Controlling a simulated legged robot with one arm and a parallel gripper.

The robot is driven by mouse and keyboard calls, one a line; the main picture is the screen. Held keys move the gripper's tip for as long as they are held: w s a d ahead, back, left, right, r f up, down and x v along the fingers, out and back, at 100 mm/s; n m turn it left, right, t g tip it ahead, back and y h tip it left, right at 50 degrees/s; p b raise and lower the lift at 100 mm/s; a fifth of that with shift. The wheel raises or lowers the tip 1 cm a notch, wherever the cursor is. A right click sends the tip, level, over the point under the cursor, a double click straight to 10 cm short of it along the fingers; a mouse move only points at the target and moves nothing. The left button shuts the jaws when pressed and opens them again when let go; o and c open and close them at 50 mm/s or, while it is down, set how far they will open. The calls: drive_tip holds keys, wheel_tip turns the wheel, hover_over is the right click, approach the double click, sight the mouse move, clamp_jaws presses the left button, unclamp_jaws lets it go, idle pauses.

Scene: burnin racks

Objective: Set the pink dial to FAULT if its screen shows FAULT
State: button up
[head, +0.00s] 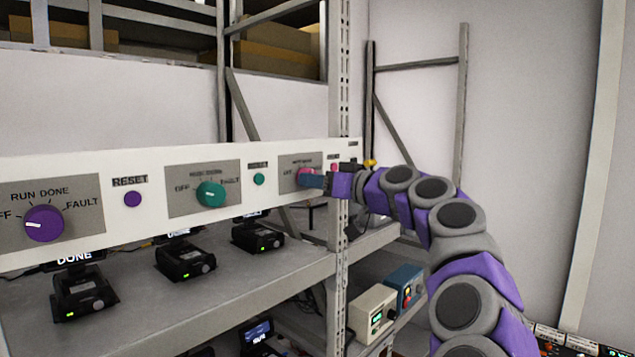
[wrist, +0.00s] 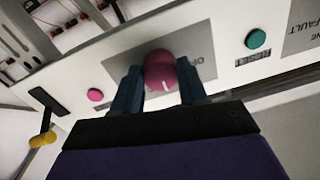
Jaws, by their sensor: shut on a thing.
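The pink dial (head: 305,176) is on a grey plate of the long white panel, at the panel's right part. In the wrist view, the dial (wrist: 160,72) sits between my two dark blue fingers, and its white mark points toward the picture's bottom. My gripper (head: 313,180) is shut on the dial; it also shows in the wrist view (wrist: 158,88). The plate's lettering is too small or covered to read fully. No screen that I can clearly match to the pink dial is readable.
A pink button (wrist: 95,95) and a teal button (wrist: 256,38) flank the dial. A teal dial (head: 210,194) and a purple dial (head: 43,223) are farther left. Black devices (head: 84,292) stand on the shelf below; the leftmost screen reads DONE. A yellow knob (wrist: 42,139) sticks out nearby.

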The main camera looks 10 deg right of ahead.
drive_tip(key=shift+m, duration=0.3)
drive_tip(key=m+p, duration=0.7)
drive_tip(key=m, duration=0.6)
drive_tip(key=shift+s+a+p, duration=0.1)
drive_tip(key=shift+a+p, duration=0.05)
drive_tip(key=shift+p, duration=0.15)
drive_tip(key=shift+m, duration=0.3)
drive_tip(key=o, duration=1.1)
drive_tip(key=shift+w, duration=0.2)
drive_tip(key=shift+c, duration=0.2)
drive_tip(key=shift+s+d, duration=0.15)
drive_tip(key=shift+d, duration=0.05)
drive_tip(key=shift+s, duration=0.1)
